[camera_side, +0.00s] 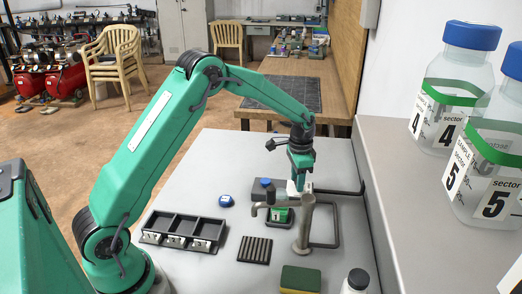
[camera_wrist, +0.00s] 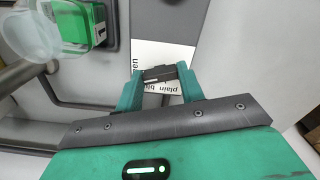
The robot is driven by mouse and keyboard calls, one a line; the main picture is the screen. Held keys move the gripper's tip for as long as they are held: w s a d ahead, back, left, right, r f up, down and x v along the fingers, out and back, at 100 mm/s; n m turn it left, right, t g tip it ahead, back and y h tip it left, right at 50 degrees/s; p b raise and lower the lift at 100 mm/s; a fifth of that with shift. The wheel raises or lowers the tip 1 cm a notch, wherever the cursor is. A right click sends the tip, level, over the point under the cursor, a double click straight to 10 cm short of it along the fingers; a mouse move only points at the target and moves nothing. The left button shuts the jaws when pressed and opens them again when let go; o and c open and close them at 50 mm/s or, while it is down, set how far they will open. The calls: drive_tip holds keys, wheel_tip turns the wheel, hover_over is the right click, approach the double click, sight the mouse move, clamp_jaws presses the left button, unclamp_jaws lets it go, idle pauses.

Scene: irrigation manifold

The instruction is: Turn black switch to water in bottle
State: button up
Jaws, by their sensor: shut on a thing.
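The black switch (camera_wrist: 160,73) is a small dark piece between my fingertips in the wrist view, over a white printed label (camera_wrist: 165,55). My gripper (camera_wrist: 161,78) is shut on it. In the side view my gripper (camera_side: 298,186) points down at the dark manifold block (camera_side: 322,191), hiding the switch. A metal tap pipe (camera_side: 304,228) stands in front, its spout reaching left. Below the spout is a small green item (camera_side: 280,216) in a dark holder, possibly the bottle. The wrist view shows it as a green body (camera_wrist: 74,20) beside a clear round shape (camera_wrist: 30,32).
A blue cap (camera_side: 226,201) lies left of the manifold. A black rack (camera_side: 184,231), a ribbed dark pad (camera_side: 255,250), a sponge (camera_side: 300,279) and a black-capped bottle (camera_side: 357,280) surround it. Large bottles labelled 4 (camera_side: 455,85) and 5 (camera_side: 488,165) stand on the right ledge.

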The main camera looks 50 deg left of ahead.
drive_tip(key=shift+r+m, duration=0.1)
drive_tip(key=shift+m, duration=0.4)
drive_tip(key=o, duration=1)
wheel_tip(320, 180, up, 7)
drive_tip(key=shift+r, duration=0.4)
